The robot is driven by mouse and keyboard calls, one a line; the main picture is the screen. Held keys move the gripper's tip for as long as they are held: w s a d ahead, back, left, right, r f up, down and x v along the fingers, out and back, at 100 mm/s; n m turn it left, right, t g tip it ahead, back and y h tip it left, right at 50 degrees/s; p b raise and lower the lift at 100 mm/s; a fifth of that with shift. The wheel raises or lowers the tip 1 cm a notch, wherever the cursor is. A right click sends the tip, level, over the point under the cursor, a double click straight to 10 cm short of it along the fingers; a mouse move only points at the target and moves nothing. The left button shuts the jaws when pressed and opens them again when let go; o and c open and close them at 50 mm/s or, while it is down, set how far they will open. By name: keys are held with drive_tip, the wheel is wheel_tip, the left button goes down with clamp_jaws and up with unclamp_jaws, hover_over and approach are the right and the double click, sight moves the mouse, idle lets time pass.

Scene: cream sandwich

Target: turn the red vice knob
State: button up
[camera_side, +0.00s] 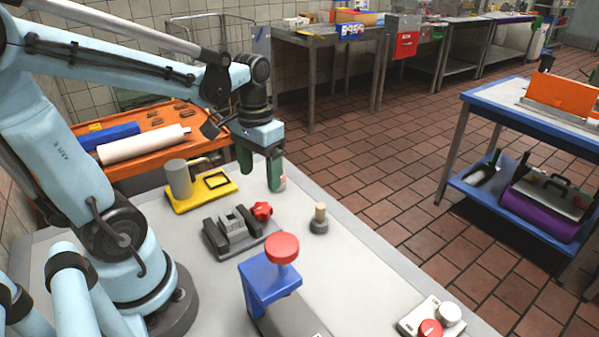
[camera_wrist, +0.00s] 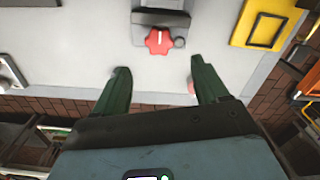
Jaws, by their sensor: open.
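The red vice knob (camera_side: 262,211) is a lobed knob at one end of the dark grey vice (camera_side: 222,240) on the light worktop. In the wrist view the knob (camera_wrist: 159,40) shows a white mark and sits just beyond the fingertips, roughly centred between them, with part of the vice (camera_wrist: 150,18) behind it. My gripper (camera_side: 260,176) has green fingers pointing down, above and behind the knob in the side view. In the wrist view my gripper (camera_wrist: 160,66) is open with nothing between its fingers. It is apart from the knob.
A yellow-based fixture (camera_side: 207,201) stands behind the vice. A small peg (camera_side: 319,219) is to its right. A blue stand with a red round top (camera_side: 282,248) is in front. A box with red and white knobs (camera_side: 431,318) is at front right. A small red-white object is partly hidden by a finger.

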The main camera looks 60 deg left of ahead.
sight(264, 207)
drive_tip(key=shift+f, duration=4.15)
drive_tip(key=c, duration=1.1)
drive_tip(key=shift+o, duration=0.2)
drive_tip(key=m, duration=0.3)
drive_tip(key=shift+d+m, duration=0.1)
drive_tip(key=shift+m, duration=2.3)
